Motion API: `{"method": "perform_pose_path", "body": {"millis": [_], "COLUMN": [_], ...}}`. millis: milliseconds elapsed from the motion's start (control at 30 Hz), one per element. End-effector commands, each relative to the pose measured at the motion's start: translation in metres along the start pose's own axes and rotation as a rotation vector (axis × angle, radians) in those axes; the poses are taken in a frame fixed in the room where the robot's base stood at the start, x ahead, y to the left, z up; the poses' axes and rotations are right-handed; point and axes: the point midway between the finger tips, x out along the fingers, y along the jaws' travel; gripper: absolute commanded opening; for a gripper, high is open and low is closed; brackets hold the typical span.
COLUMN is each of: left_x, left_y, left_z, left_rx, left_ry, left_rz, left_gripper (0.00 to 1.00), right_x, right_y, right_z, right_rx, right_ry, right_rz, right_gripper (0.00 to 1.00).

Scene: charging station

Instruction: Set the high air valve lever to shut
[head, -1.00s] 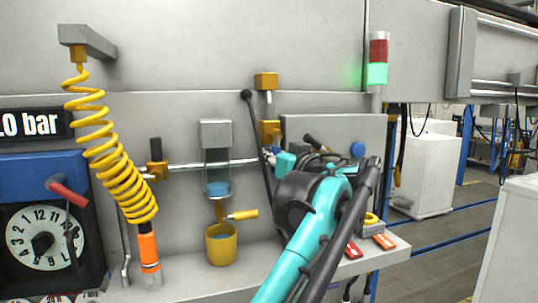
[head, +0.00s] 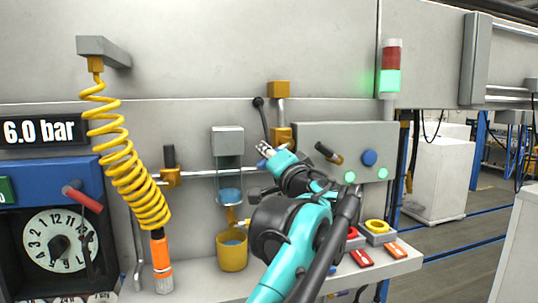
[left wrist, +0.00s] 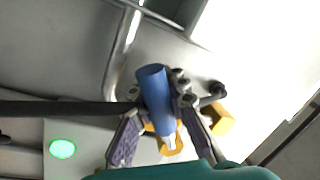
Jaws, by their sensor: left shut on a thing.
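The high air valve has a yellow body (head: 281,135) on the back wall, with a pipe running up to a yellow block (head: 279,89). Its lever appears to be the blue handle (left wrist: 155,92), which has a silver end near a yellow part in the left wrist view. My left gripper (head: 266,152) is at the valve's lower left, shut on this blue handle, with its fingers (left wrist: 163,120) on both sides. In the head view the gripper mostly hides the lever, so its exact angle is hard to tell. My right gripper is out of view.
A grey box with green lights (head: 340,138) is to the right. A yellow coiled hose (head: 130,170) hangs at left. A yellow cup (head: 232,252) stands on the ledge.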

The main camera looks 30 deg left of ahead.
Motion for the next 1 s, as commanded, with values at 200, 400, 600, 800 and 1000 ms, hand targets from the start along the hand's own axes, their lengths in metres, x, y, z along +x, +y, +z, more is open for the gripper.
{"method": "perform_pose_path", "body": {"millis": [200,400,600,800,1000], "left_x": [0.003,0.004,0.005,0.006,0.006], "left_y": [-0.012,-0.020,-0.025,-0.028,-0.030], "left_z": [-0.004,-0.007,-0.011,-0.014,-0.016], "left_rx": [0.199,0.370,0.505,0.596,0.640], "left_ry": [0.040,0.074,0.101,0.119,0.127], "left_rz": [-0.002,-0.002,-0.001,-0.001,-0.001], "left_gripper": [0.00,0.00,0.00,0.00,0.00], "right_x": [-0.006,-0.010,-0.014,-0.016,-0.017], "right_y": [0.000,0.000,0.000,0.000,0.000], "right_z": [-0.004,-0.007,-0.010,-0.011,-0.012], "right_rx": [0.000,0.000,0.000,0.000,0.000], "right_ry": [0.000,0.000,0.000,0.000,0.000], "right_rz": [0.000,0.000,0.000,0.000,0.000], "right_gripper": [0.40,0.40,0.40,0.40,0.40]}}
